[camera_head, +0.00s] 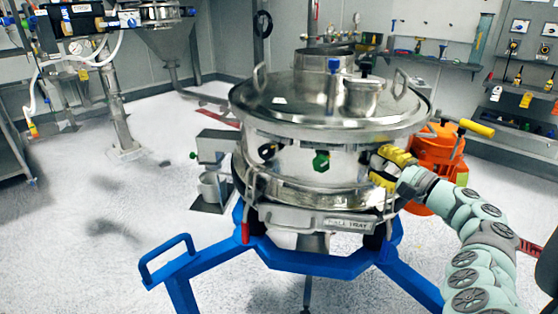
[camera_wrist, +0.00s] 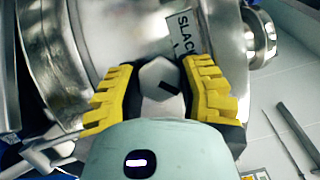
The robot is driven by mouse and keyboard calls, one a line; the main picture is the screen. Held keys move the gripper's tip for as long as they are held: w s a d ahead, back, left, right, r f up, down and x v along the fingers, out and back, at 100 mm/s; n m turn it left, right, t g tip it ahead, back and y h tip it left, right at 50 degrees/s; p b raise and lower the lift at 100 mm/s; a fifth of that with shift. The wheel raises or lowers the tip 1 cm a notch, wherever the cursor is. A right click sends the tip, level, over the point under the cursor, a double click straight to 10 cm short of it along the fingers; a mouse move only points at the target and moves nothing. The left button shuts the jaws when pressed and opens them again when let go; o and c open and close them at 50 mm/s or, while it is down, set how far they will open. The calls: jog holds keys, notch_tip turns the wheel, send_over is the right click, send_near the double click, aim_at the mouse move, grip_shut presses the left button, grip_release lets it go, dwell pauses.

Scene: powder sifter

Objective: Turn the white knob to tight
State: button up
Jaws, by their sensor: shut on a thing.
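The white knob (camera_wrist: 158,75) is a pale hexagonal piece with a short black mark, seen in the wrist view at the side of the steel sifter (camera_wrist: 90,35). My gripper (camera_wrist: 160,88) has its yellow ridged fingers on either side of the knob and is shut on it. The black mark lies toward the lower right of the knob's face. A label reading "SLACK" (camera_wrist: 180,30) is just above it, partly cut off; no "tight" label shows. In the head view my gripper (camera_head: 385,163) is against the right side of the sifter (camera_head: 310,160), and the knob is hidden there.
An orange container (camera_head: 435,155) with a yellow handle stands close behind my gripper. A blue stand (camera_head: 320,262) carries the sifter. A green knob (camera_head: 321,161) is on the front. A steel fitting (camera_wrist: 260,35) is right of the label. Floor at left is mostly clear.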

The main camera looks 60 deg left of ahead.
jog(key=o, duration=1.2)
jog(key=d, duration=1.2)
jog(key=shift+w+f, duration=0.35)
jog(key=shift+f, duration=0.05)
